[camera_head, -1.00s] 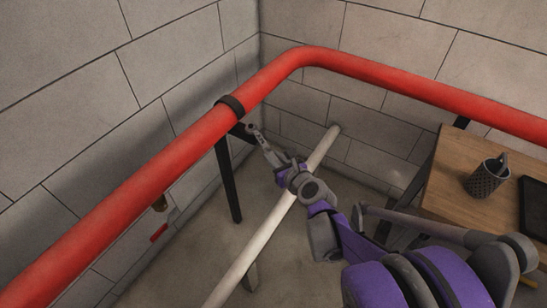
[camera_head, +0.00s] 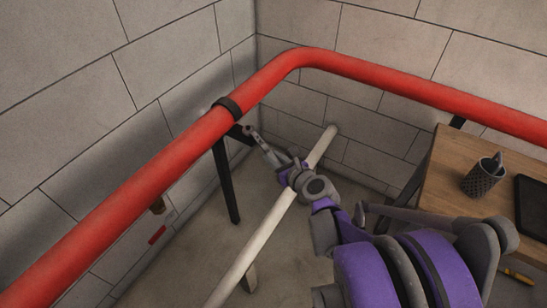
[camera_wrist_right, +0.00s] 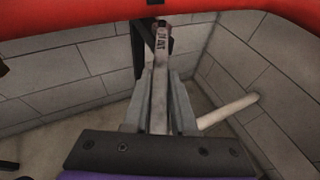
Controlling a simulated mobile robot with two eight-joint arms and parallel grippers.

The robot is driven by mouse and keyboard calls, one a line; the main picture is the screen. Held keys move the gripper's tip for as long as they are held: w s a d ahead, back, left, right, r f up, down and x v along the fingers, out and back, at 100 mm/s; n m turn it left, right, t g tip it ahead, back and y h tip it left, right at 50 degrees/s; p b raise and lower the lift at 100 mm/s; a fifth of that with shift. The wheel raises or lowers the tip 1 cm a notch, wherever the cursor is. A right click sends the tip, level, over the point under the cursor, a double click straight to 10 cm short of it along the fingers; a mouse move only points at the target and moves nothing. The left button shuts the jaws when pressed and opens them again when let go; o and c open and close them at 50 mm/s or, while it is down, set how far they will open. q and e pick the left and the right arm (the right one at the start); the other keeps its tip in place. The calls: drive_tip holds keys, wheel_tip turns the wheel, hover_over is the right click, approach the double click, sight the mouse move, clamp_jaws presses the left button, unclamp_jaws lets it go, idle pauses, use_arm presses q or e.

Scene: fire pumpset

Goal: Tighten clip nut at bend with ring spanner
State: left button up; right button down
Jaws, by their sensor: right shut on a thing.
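The red pipe (camera_head: 150,170) runs along the walls and bends at the corner. A dark clip (camera_head: 229,106) wraps around it just left of the bend. My right gripper (camera_head: 277,163) is shut on a grey ring spanner (camera_head: 262,145), below and right of the clip. The spanner points up and left, its far end close to the clip's underside. In the right wrist view the spanner (camera_wrist_right: 159,85) stands between the fingers, its far end just below the pipe (camera_wrist_right: 60,45). The nut cannot be made out, so I cannot tell whether the ring is around it. My left gripper is out of view.
A black support leg (camera_head: 227,180) stands under the clip. A white pipe (camera_head: 262,240) runs below my right arm. A wooden table (camera_head: 445,190) at right bears a mesh pen cup (camera_head: 482,180) and a dark tablet (camera_head: 534,200). Block walls close in the corner.

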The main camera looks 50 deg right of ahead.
drive_tip(key=shift+r, duration=0.15)
drive_tip(key=shift+r+p, duration=2.2)
drive_tip(key=shift+r, duration=0.25)
drive_tip(key=shift+s+d+f+n+y+b, duration=0.15)
drive_tip(key=shift+d+f+b, duration=0.1)
drive_tip(key=shift+f+b, duration=0.4)
drive_tip(key=shift+s+d+f+n+y+b, duration=0.15)
drive_tip(key=shift+d+f+b, duration=0.1)
drive_tip(key=shift+f+b, duration=0.35)
drive_tip(key=shift+w+f+b, duration=0.15)
drive_tip(key=shift+f+b, duration=0.95)
drive_tip(key=shift+f, duration=0.3)
drive_tip(key=shift+d+n+y, duration=0.3)
drive_tip(key=shift+d, duration=0.1)
drive_tip(key=shift+r, duration=0.15)
wheel_tip(320, 180, up, 5)
drive_tip(key=p, duration=0.4)
